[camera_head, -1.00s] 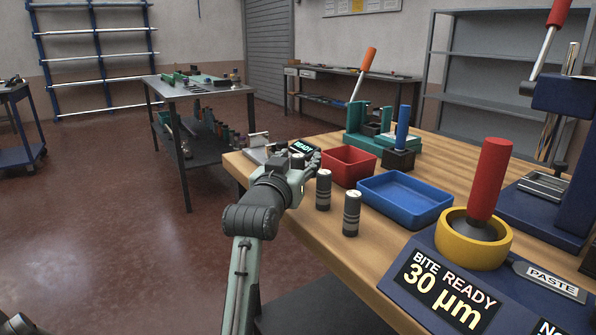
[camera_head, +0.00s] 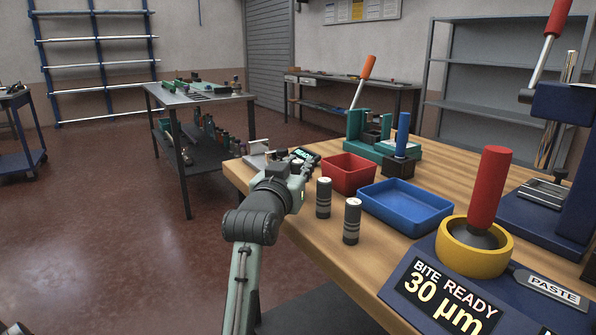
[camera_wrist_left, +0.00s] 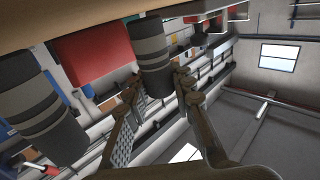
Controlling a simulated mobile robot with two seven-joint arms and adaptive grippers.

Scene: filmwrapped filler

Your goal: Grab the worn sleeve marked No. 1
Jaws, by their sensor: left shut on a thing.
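My left gripper (camera_head: 298,170) reaches over the near left edge of the wooden bench. In the left wrist view its two fingers (camera_wrist_left: 160,90) are closed around a dark cylindrical sleeve (camera_wrist_left: 150,50) with grey bands. In the head view this sleeve is mostly hidden by the hand. Two similar dark banded sleeves with light tops, a left one (camera_head: 323,197) and a right one (camera_head: 352,220), stand upright to the right of the gripper. One large banded sleeve (camera_wrist_left: 40,100) also shows at the left of the wrist view. No number is readable on the sleeves. My right gripper is not in view.
A red bin (camera_head: 349,173) and a blue tray (camera_head: 405,207) stand close behind the sleeves. A yellow bowl (camera_head: 475,247) with a red-handled tool stands at the right, above a "BITE READY 30 µm" display (camera_head: 445,292). A teal fixture (camera_head: 385,145) stands farther back.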

